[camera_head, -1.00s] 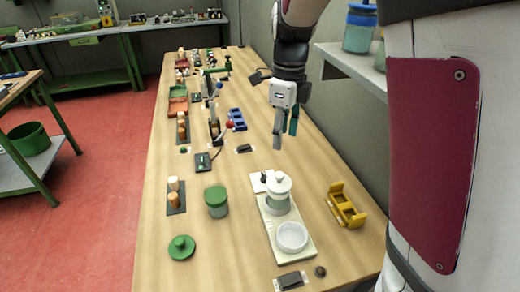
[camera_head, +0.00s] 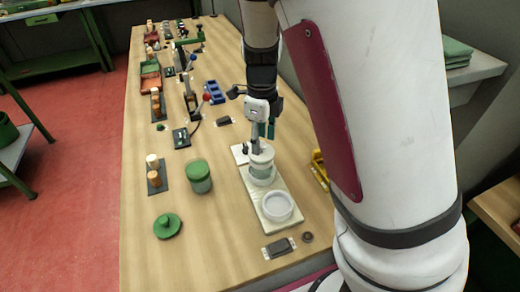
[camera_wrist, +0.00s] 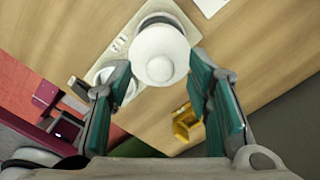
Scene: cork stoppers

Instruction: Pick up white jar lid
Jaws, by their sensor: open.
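The white jar lid (camera_head: 262,160) with a round knob sits on a clear jar (camera_head: 262,174) standing on a pale board (camera_head: 252,193). In the wrist view the lid (camera_wrist: 160,55) shows from above, between and beyond the two teal-padded fingers. My gripper (camera_head: 263,139) is open and empty, just above and behind the lid in the head view. In the wrist view my gripper (camera_wrist: 158,72) has its fingers spread to either side of the lid. I cannot tell whether either finger touches it.
A white round dish (camera_head: 278,206) stands on the same board in front of the jar. A yellow holder (camera_head: 319,169) is to the right, partly hidden by my arm.

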